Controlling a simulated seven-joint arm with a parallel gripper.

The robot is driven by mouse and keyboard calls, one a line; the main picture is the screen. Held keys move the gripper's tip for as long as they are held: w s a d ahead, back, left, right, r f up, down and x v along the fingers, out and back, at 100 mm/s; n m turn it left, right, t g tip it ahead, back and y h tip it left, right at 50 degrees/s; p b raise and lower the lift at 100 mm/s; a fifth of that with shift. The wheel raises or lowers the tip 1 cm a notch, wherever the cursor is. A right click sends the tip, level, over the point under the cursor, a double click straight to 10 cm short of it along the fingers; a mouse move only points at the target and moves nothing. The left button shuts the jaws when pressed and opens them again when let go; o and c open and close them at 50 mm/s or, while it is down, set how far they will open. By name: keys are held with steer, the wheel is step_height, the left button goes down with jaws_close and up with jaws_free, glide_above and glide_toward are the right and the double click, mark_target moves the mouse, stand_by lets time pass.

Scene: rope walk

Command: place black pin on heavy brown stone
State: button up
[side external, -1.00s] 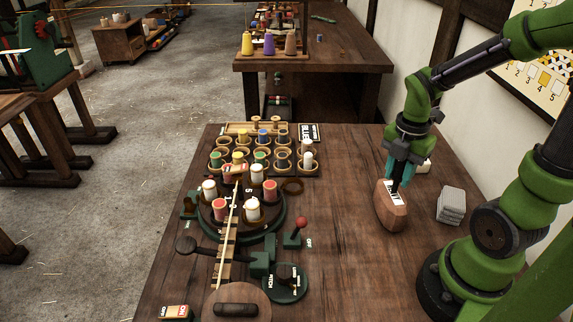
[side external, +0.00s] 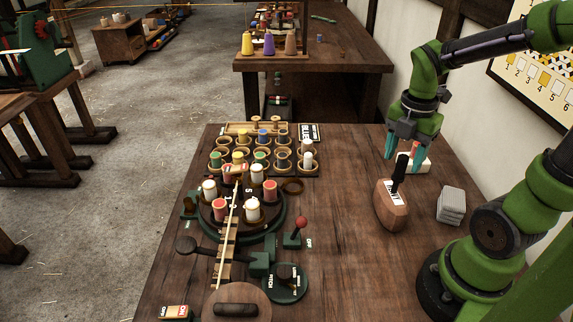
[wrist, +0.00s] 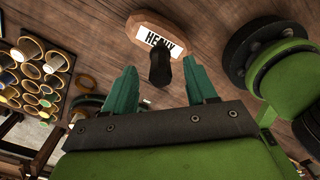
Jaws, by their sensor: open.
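The heavy brown stone (side external: 391,212) lies on the right part of the table, with a white label; the label reads HEAVY in the wrist view (wrist: 142,33). The black pin (side external: 399,173) stands upright on the stone's top, tilted slightly right in the side view. In the wrist view the black pin (wrist: 160,68) shows between and beyond my fingers.
A grey stack (side external: 451,205) stands right of the stone. A round bobbin stand (side external: 240,215), a red-knobbed lever (side external: 299,227) and a rack of cups and spools (side external: 262,155) are at left. The table between is clear.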

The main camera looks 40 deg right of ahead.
step_height(320, 180, up, 7)
steer(key=shift+f, duration=0.1)
steer(key=shift+a+r, duration=0.15)
steer(key=shift+r, duration=0.05)
steer(key=shift+w+a+m+t, duration=0.1)
steer(key=shift+a+m+t, duration=0.25)
steer(key=shift+m, duration=0.35)
steer(key=w+a+r+m+t+y, duration=0.1)
steer(key=a+m+t+y, duration=0.1)
steer(key=a+m+t, duration=0.4)
steer(key=a+m, duration=0.5)
steer(key=m, duration=0.9)
steer(key=shift+r+m, duration=0.3)
steer(key=shift+r, duration=0.05)
steer(key=shift+t, duration=0.25)
